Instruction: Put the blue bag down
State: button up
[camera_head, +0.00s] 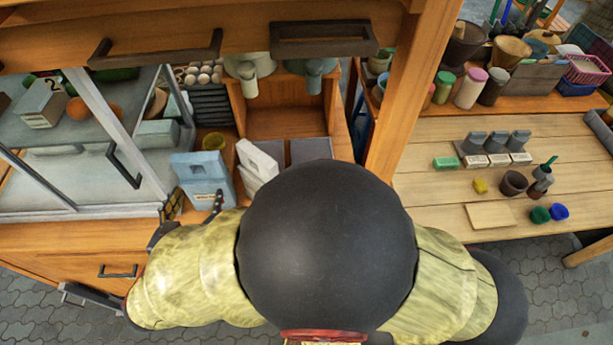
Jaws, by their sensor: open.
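The blue bag (200,170) stands roughly upright on the wooden counter at the left, with a pale label on its front. My gripper (187,215) is at the lower front of the bag, with its dark fingers apart. One finger shows near the bag's lower right, and a dark part shows at the lower left. I cannot tell whether the fingers touch the bag. My arm's large dark joint and yellow-green links hide the counter in front and to the right.
A white bag (258,162) stands close to the right of the blue bag. A wooden post (400,95) separates this from the right-hand table (440,140), which holds several pots and blocks.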

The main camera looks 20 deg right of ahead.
jog(key=s+d+r+g, duration=0.1)
jog(key=d+r+g, duration=0.15)
jog(key=d, duration=0.45)
jog(key=s+d+r+g+h, duration=0.1)
jog(key=d+g, duration=0.2)
jog(key=d, duration=0.4)
jog(key=s+d+r+g, duration=0.1)
jog(key=s+d+g, duration=0.1)
jog(key=d, duration=0.4)
jog(key=s+d+r+n+y, duration=0.4)
jog(key=s+d+r+y, duration=0.2)
jog(key=s, duration=0.4)
jog(key=shift+s+d+r+y, duration=0.3)
jog(key=shift+r, duration=0.4)
jog(key=shift+c, duration=0.3)
